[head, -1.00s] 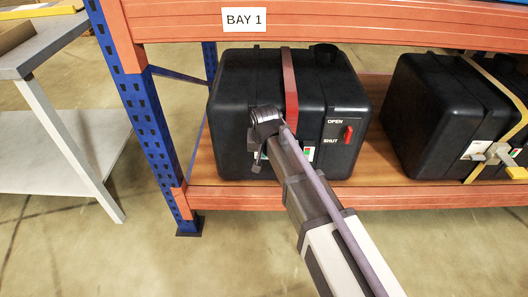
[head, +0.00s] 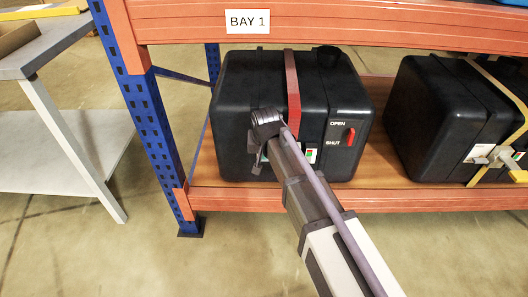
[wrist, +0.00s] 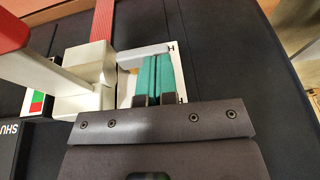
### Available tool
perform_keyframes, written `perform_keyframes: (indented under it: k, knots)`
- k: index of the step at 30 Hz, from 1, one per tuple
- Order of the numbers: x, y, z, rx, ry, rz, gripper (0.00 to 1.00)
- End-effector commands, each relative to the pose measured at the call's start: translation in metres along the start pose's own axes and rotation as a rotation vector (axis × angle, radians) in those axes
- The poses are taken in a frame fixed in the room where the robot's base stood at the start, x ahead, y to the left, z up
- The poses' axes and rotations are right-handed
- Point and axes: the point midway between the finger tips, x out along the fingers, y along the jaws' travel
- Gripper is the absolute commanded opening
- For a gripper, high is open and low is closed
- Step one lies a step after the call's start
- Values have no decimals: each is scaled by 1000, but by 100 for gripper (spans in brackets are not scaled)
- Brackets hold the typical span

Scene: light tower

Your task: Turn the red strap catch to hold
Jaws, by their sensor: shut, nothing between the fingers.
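The red strap catch shows in the wrist view as a pale metal block (wrist: 85,78) with a pale lever ending in a red grip (wrist: 22,25) at the upper left. It sits on a white plate (wrist: 128,102) marked with H letters, at the end of the red strap (wrist: 103,20). My gripper (wrist: 157,72) is shut and empty, its green fingertips over the plate just right of the block; contact is unclear. In the head view the red strap (head: 292,85) runs down the black case (head: 240,90), and my wrist hides the catch.
A red switch (head: 349,137) marked OPEN and SHUT is on the case's right front. A red-green indicator (head: 310,155) lies beside my arm. A second black case (head: 430,110) with a yellow strap stands right. A blue rack post (head: 140,100) stands left.

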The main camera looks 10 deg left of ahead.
Motion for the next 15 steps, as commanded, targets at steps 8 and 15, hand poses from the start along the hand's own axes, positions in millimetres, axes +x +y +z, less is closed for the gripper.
perform_keyframes:
  k: [8,15]
  knots:
    - [-9,0,-4,0,3,1,0]
    - [-56,0,-17,4,1,1,0]
